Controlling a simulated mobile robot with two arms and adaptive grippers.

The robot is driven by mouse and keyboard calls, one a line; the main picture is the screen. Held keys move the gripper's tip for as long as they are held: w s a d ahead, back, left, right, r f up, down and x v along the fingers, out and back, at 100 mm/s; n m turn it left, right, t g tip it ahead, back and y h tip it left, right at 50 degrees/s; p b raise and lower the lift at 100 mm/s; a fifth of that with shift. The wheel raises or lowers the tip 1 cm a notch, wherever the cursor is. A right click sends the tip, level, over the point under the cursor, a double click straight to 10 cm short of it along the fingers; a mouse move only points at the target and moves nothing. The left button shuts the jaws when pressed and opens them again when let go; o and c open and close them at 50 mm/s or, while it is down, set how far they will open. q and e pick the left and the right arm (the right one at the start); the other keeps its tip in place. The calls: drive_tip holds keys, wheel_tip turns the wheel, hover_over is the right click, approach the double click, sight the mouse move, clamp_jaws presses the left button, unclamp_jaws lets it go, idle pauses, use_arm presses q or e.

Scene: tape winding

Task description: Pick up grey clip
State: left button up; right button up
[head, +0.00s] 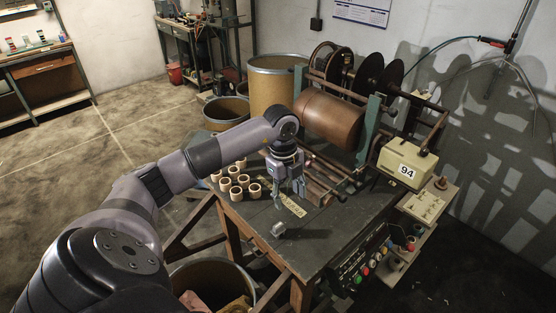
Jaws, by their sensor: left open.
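A small grey clip (278,229) lies on the dark table top (318,245) near its front left edge. My left gripper (289,201) points down over the table, open, a little behind the clip in the picture. Nothing shows between its fingers, and it looks apart from the clip. My right gripper is not in the head view.
Several pale spools (237,193) stand on the table left of my gripper. A large copper-coloured roll (328,119) sits in the winding machine behind it. A control panel with buttons (365,270) is at front right. A barrel (207,270) stands below the table.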

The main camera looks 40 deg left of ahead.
sight(278, 225)
use_arm(q)
drive_tip(key=shift+n+g+y, duration=0.3)
drive_tip(key=shift+n+y, duration=0.2)
drive_tip(key=a+f+p, duration=0.1)
drive_tip(key=f, duration=0.2)
drive_tip(key=a+f+p, duration=0.1)
drive_tip(key=f, duration=0.3)
drive_tip(key=s+a+f+p, duration=0.1)
drive_tip(key=f+p, duration=0.1)
drive_tip(key=f, duration=0.2)
drive_tip(key=shift+f+p, duration=0.55)
wheel_tip(278, 225, down, 4)
drive_tip(key=shift+r+p, duration=0.25)
drive_tip(key=shift+p, duration=0.3)
drive_tip(key=shift+f, duration=0.4)
drive_tip(key=shift+c, duration=0.6)
drive_tip(key=c, duration=0.7)
